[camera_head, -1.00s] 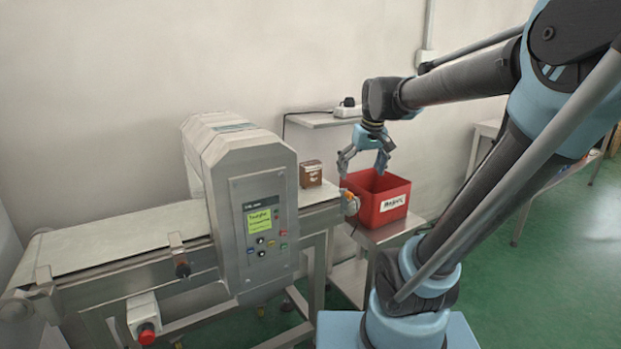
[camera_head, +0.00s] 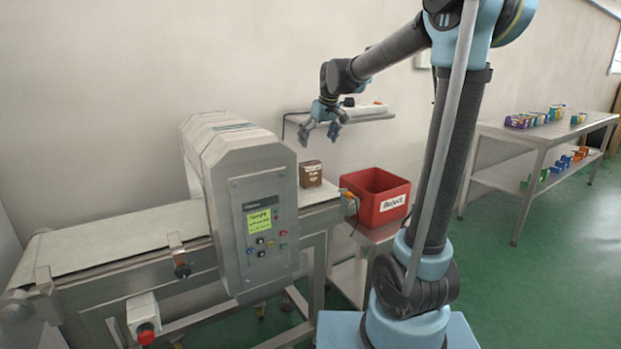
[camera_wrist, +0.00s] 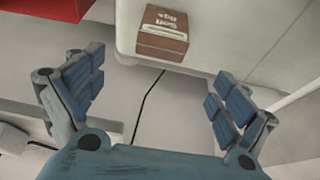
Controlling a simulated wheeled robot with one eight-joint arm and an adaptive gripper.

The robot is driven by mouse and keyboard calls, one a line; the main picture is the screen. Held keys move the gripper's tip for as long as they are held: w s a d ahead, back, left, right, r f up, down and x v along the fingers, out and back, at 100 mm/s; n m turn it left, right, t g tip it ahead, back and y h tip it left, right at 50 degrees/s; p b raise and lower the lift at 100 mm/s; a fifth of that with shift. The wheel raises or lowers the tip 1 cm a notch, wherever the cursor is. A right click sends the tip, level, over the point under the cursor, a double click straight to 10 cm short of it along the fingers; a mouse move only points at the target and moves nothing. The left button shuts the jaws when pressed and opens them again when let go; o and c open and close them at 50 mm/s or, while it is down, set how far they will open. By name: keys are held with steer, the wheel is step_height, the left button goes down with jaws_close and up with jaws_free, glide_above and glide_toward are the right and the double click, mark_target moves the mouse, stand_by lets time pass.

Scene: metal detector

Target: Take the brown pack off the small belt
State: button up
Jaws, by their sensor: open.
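The brown pack (camera_head: 310,174) stands upright on the belt's right end, just past the grey metal detector housing (camera_head: 245,205). The small belt (camera_head: 322,194) is the pale surface under it. In the wrist view the brown pack (camera_wrist: 163,34) lies at the top, beyond my fingertips and roughly between them. My gripper (camera_head: 321,136) is open and empty, above and slightly right of the pack in the head view. Its two blue-padded fingers also show spread apart in the wrist view (camera_wrist: 155,92). Nothing touches the pack except the belt.
A red reject bin (camera_head: 378,198) stands on a low stand right of the belt end. A wall shelf (camera_head: 350,116) with a white device is behind my gripper. A metal table (camera_head: 540,134) with several small boxes stands at the far right.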

mark_target(312, 163)
steer(key=x, duration=0.8)
steer(key=shift+s+x, duration=0.1)
steer(key=shift+x, duration=1.4)
steer(key=shift+s+x, duration=0.15)
steer(key=shift+x, duration=1.35)
steer(key=shift+f, duration=0.1)
steer(key=c, duration=1.4)
steer(key=shift+c, duration=0.2)
